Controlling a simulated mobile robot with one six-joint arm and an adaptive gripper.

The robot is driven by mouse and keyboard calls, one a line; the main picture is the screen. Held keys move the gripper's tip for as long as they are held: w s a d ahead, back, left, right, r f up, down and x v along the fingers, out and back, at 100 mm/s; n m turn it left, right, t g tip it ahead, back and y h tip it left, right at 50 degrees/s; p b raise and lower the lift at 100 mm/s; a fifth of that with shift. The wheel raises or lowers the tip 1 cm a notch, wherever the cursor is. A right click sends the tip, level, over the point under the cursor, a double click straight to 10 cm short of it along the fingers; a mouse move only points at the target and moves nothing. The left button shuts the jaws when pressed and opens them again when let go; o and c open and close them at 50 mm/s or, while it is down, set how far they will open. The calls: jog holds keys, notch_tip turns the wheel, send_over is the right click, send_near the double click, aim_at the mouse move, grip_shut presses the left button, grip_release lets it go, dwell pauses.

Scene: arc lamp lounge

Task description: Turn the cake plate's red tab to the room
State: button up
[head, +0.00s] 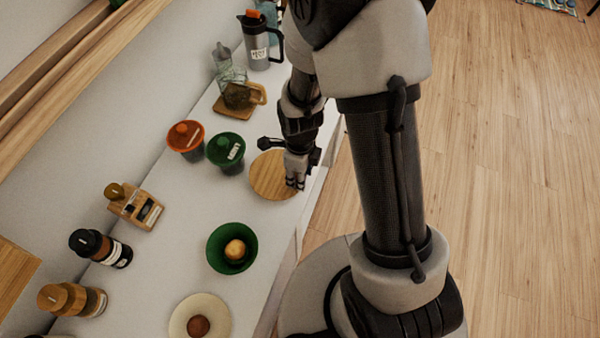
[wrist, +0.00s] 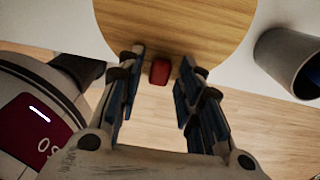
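The cake plate (head: 268,174) is a round wooden disc on the white counter, near its room-side edge. It fills the top middle of the wrist view (wrist: 180,25). Its red tab (wrist: 160,72) sits at the plate's rim on the side toward the wooden floor. My gripper (head: 296,183) is low at the plate's right rim in the head view. In the wrist view my gripper (wrist: 159,58) is open, with one finger on each side of the tab and visible gaps between. The tab is hidden in the head view.
A green bowl (head: 222,262) with a round bun is in front. A jug (head: 258,45) and a glass pitcher (head: 229,72) stand behind. Open floor lies right.

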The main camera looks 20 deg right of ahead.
jog(key=shift+o, duration=0.2)
notch_tip(320, 180, up, 12)
dwell(0.6)
dwell(0.3)
jog(key=s+d+r+n+t, duration=0.1)
jog(key=s+r+n+t, duration=0.1)
jog(key=s+r+n, duration=0.4)
jog(key=s+d+r+n+t, duration=0.2)
jog(key=s+r+n, duration=0.5)
jog(key=n, duration=1.2)
jog(key=shift+s+d+r+t, duration=0.3)
jog(key=shift+r, duration=2.1)
